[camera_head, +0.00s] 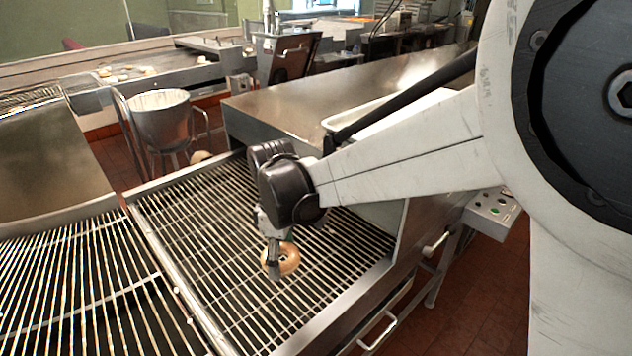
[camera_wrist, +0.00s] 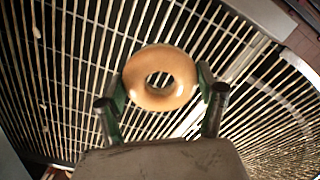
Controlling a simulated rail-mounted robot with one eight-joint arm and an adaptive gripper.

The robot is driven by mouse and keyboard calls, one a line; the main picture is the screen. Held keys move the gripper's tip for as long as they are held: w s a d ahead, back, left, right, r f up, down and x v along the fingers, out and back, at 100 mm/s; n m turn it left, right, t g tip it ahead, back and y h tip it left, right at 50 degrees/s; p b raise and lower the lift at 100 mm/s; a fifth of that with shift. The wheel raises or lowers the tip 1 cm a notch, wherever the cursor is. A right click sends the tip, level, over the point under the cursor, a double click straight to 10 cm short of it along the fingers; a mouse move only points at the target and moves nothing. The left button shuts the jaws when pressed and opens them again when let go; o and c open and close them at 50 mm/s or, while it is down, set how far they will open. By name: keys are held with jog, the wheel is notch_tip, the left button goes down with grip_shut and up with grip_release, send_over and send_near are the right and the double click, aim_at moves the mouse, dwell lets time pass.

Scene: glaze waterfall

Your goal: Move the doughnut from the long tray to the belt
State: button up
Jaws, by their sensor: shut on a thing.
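My gripper (camera_wrist: 160,98) is shut on the doughnut (camera_wrist: 160,78), a golden-brown ring with an open hole. In the wrist view the doughnut sits between the two fingers, over the rods of the belt (camera_wrist: 75,60). In the head view the doughnut (camera_head: 281,259) is at the fingertips, above the right belt section (camera_head: 190,230). I cannot tell whether it touches the rods. The long tray (camera_head: 345,119) is pale and lies on the steel counter at the back right, partly hidden behind my arm.
A second belt section (camera_head: 70,280) lies to the left, past a metal divider. A steel bucket (camera_head: 160,110) stands behind the belt. The steel counter (camera_head: 310,95) rises behind my gripper. The belt around the doughnut is mostly clear, with a small pale piece (camera_head: 200,156) near its back edge.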

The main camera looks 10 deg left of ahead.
send_over(306, 263)
notch_tip(306, 263, down, 6)
jog(key=shift+r, duration=0.1)
jog(key=shift+f, duration=2.05)
jog(key=shift+f, duration=0.2)
jog(key=o, duration=1.2)
jog(key=shift+c, duration=0.2)
jog(key=shift+r, duration=0.1)
notch_tip(306, 263, up, 12)
jog(key=shift+r, duration=0.15)
jog(key=shift+d, duration=0.1)
